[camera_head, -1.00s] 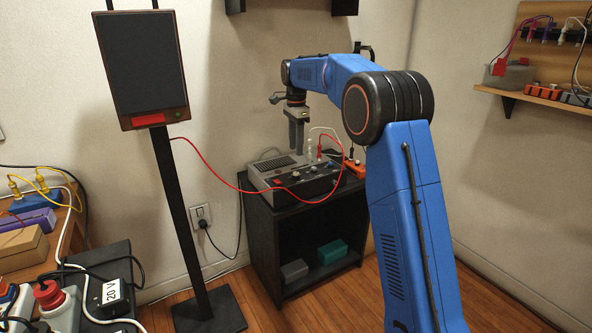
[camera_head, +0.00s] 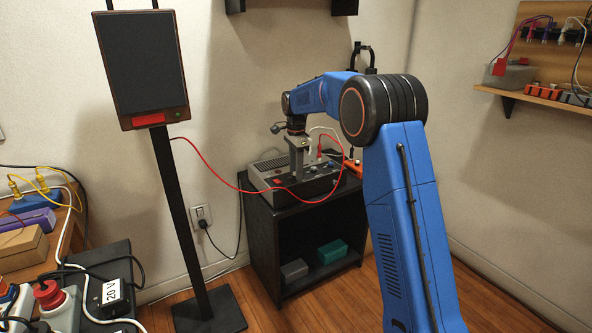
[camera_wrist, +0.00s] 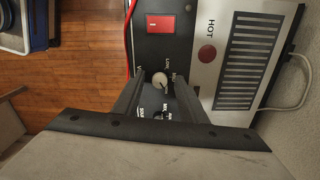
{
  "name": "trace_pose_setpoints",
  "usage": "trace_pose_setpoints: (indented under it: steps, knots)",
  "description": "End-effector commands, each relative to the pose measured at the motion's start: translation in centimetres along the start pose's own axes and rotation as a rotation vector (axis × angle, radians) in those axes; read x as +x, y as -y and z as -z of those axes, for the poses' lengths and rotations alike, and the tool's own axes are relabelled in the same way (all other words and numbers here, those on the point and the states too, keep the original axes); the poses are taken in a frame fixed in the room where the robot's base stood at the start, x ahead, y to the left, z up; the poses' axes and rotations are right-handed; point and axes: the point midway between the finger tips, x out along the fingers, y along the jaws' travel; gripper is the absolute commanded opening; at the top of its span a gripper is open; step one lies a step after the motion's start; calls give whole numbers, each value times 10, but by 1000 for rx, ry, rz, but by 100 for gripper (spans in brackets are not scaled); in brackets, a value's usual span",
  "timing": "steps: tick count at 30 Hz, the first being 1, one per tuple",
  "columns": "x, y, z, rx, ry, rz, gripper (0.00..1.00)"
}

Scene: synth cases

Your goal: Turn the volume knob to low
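The device (camera_head: 268,172) is a grey box with a dark control panel on a black cabinet. In the wrist view a pale round knob (camera_wrist: 159,82) with small lettering around it sits on the dark panel, between my fingertips. My gripper (camera_wrist: 158,76) is open, with one finger on each side of this knob and a small gap showing. In the head view my gripper (camera_head: 298,177) points down at the panel and hides part of it. A second knob (camera_wrist: 160,114) is partly hidden nearer the wrist.
A red switch (camera_wrist: 160,24) and a round red part marked HOT (camera_wrist: 207,54) lie on the device near the vents (camera_wrist: 250,60). A red cable (camera_head: 215,172) hangs across the front from the screen stand (camera_head: 180,215). An orange strip (camera_head: 353,166) lies at the right.

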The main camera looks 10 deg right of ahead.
Motion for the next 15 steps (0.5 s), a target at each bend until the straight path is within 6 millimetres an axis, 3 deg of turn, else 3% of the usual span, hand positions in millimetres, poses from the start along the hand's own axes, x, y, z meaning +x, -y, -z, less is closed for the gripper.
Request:
trace_pose_setpoints:
  steps: [1,6,15]
  knots:
    - [0,0,0,0,0,0,38]
    - [0,0,0,0,0,0,0]
    - [0,0,0,-21,0,0,0]
